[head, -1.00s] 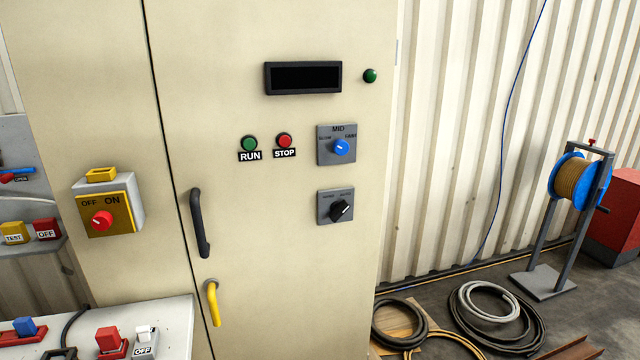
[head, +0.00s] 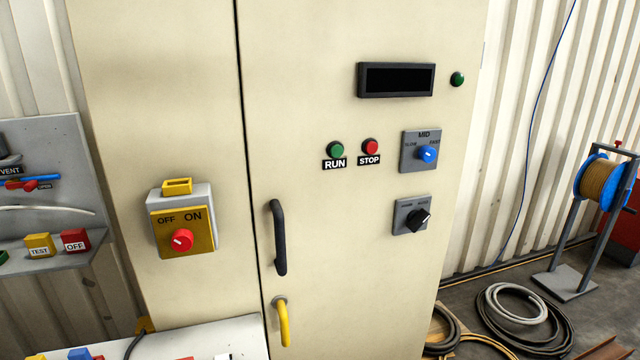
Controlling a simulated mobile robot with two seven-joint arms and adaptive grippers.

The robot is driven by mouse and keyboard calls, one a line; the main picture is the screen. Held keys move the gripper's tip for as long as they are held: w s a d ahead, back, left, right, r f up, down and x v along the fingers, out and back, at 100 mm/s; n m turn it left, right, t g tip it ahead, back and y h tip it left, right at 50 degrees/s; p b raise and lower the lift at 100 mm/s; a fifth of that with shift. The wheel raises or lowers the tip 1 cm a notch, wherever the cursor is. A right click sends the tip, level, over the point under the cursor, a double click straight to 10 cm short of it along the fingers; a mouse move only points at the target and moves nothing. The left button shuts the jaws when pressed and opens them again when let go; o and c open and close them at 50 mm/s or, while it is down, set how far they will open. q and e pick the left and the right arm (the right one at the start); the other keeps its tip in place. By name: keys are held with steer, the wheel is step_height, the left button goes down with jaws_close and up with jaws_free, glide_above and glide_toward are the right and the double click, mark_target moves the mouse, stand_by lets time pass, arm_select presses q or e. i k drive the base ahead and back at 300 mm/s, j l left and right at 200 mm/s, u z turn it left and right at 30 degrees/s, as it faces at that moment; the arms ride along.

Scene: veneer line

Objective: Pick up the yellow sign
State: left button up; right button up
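I cannot make out a thing that is clearly the yellow sign. A small yellow piece (head: 146,325) shows at the lower left, behind the back edge of the white-topped surface; most of it is hidden and I cannot tell what it is. A yellow block lettered TEST (head: 40,246) sits on the grey shelf at the left, beside a red block lettered OFF (head: 75,240). Neither of my grippers is in view.
A tall cream cabinet (head: 330,260) fills the middle, with a yellow OFF/ON switch (head: 182,235), a black handle (head: 278,238) and a yellow handle (head: 282,322). The white-topped surface (head: 235,330) stands before it. Coiled hoses (head: 520,318) and a cable reel (head: 592,180) occupy the right floor.

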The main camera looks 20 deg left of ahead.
mark_target(39, 245)
steer(key=j, duration=2.15)
steer(key=k+j, duration=0.1)
steer(key=j, duration=2.05)
